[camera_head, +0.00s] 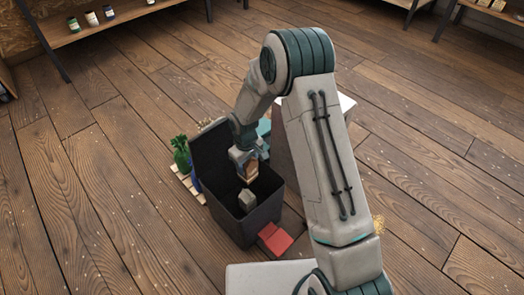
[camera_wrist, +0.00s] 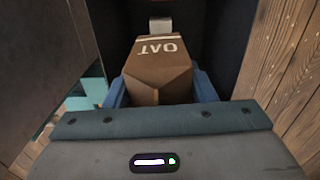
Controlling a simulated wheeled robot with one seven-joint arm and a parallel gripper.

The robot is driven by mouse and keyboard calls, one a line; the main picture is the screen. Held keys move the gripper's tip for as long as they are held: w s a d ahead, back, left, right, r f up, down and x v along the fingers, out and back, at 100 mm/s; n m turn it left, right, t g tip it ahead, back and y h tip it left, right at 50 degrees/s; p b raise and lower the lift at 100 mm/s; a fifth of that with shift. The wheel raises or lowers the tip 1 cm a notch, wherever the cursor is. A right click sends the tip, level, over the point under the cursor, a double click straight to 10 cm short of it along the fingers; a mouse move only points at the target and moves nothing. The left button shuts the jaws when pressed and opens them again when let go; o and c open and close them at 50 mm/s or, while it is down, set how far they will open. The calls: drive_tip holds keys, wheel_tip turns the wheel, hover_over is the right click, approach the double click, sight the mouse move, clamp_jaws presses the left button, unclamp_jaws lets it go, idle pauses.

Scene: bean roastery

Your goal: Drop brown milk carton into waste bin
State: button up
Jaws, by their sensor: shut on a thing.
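The brown milk carton (camera_wrist: 157,65), marked "OAT", is held between the jaws of my gripper (camera_wrist: 159,90) in the wrist view. In the head view the carton (camera_head: 251,170) hangs below my gripper (camera_head: 249,163), over the opening of the dark waste bin (camera_head: 245,223). The bin's lid stands open at its back left. A small grey-green block-like thing (camera_head: 246,200) shows inside the bin's mouth. In the wrist view the bin's dark walls (camera_wrist: 215,30) surround the carton's far end, with a pale thing (camera_wrist: 160,24) beyond it.
A red pedal-like piece (camera_head: 275,239) sticks out at the bin's front. A pale box-like unit stands just behind and right. A shelf (camera_head: 110,20) with jars is at the far left. Wooden floor is open around.

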sight(246, 175)
drive_tip(key=shift+s+a+f, duration=0.1)
drive_tip(key=shift+a+f, duration=0.25)
drive_tip(key=shift+f, duration=0.3)
wheel_tip(246, 175, down, 6)
drive_tip(key=b, duration=0.4)
drive_tip(key=shift+r, duration=0.2)
drive_tip(key=o, duration=1.1)
drive_tip(key=shift+c, duration=0.2)
drive_tip(key=shift+r, duration=0.1)
wheel_tip(246, 175, up, 14)
drive_tip(key=p, duration=0.5)
